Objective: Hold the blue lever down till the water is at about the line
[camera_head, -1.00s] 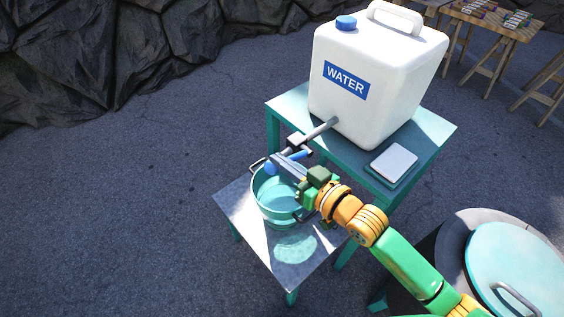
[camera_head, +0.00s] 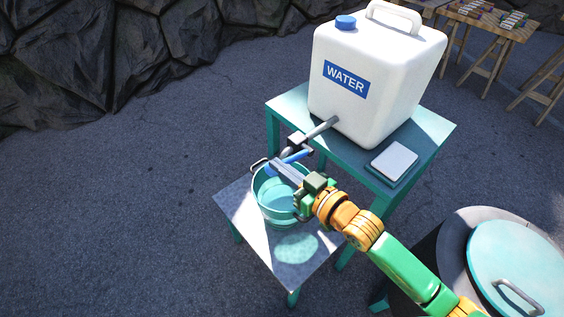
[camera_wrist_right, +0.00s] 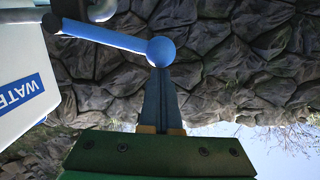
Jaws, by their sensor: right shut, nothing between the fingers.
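The blue lever (camera_head: 296,157) sticks out from the tap (camera_head: 297,141) of the white water container (camera_head: 345,105). In the right wrist view the lever (camera_wrist_right: 110,37) ends in a round blue knob. My right gripper (camera_head: 273,164) is shut and empty, its fingers lying across the lever's knob end. In the wrist view its fingertips (camera_wrist_right: 160,72) meet the knob or lie just in front of it; contact cannot be told for sure. The teal pot (camera_head: 277,214) stands below the lever. Its inside is partly hidden by my gripper, and I cannot make out a water level or line.
The pot stands on a low grey-topped table (camera_head: 238,207). The container stands on a higher teal table (camera_head: 432,139) with a white-topped block (camera_head: 394,161). A round teal lid (camera_head: 520,258) is at lower right. Open ground lies left.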

